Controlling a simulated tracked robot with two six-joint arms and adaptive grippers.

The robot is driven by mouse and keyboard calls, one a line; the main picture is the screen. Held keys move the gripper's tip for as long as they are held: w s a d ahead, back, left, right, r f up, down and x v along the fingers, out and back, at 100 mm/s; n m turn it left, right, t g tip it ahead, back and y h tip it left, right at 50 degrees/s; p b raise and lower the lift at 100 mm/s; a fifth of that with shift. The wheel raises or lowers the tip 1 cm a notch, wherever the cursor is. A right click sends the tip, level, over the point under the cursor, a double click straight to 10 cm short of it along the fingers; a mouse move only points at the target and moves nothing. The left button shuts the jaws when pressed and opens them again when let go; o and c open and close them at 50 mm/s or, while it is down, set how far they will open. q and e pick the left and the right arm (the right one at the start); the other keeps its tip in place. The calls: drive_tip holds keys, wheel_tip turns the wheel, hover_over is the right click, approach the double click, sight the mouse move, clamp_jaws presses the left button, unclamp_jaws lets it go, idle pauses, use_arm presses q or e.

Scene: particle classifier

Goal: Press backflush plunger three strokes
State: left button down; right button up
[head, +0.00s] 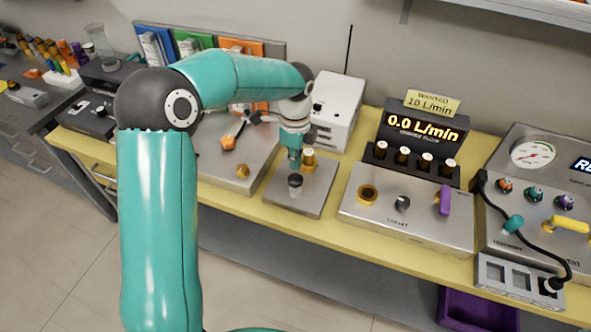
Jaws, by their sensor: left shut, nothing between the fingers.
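My left gripper (294,162) is shut and empty, pointing down over a small grey metal plate (312,201) on the yellow bench. On that plate stands a short post with a dark grey cap (295,181), just below my fingertips; it may be the plunger, though no label is readable. A brass fitting (309,159) stands right behind it, partly hidden by my gripper. I cannot tell whether my fingertips touch the cap. My right gripper is not in view.
To the right stands a metal panel with a brass ring, a knob and a purple lever (444,201). Its display (425,127) reads 0.0 L/min, under a yellow card (431,103) reading "WANTED 10 L/min". A gauge panel (534,151) is farther right; a white box (338,106) stands behind.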

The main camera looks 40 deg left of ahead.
use_arm(q)
wheel_tip(320, 180, up, 7)
drive_tip(key=shift+f, duration=0.2)
drive_tip(key=shift+f, duration=0.1)
idle(0.9)
drive_tip(key=g, duration=0.2)
hover_over(296, 179)
drive_tip(key=s+d, duration=0.2)
wheel_tip(296, 179, down, 8)
drive_tip(key=shift+n+g+h, duration=0.4)
drive_tip(key=shift+g+h, duration=0.5)
drive_tip(key=s+d+f, duration=0.2)
drive_tip(key=f, duration=0.2)
drive_tip(key=s+d+f, duration=0.2)
drive_tip(key=f, duration=0.1)
drive_tip(key=s+d+f, duration=0.2)
drive_tip(key=f, duration=0.2)
drive_tip(key=shift+s+f, duration=0.2)
drive_tip(key=shift+f, duration=0.15)
drive_tip(key=s+d+f+n+t+h, duration=0.2)
drive_tip(key=s+d+f+n+t, duration=0.2)
drive_tip(key=s+d+f+n, duration=0.6)
wheel_tip(296, 179, down, 3)
drive_tip(key=s+n, duration=0.2)
drive_tip(key=n, duration=0.4)
drive_tip(key=shift+d+n, duration=0.3)
drive_tip(key=shift+d, duration=0.1)
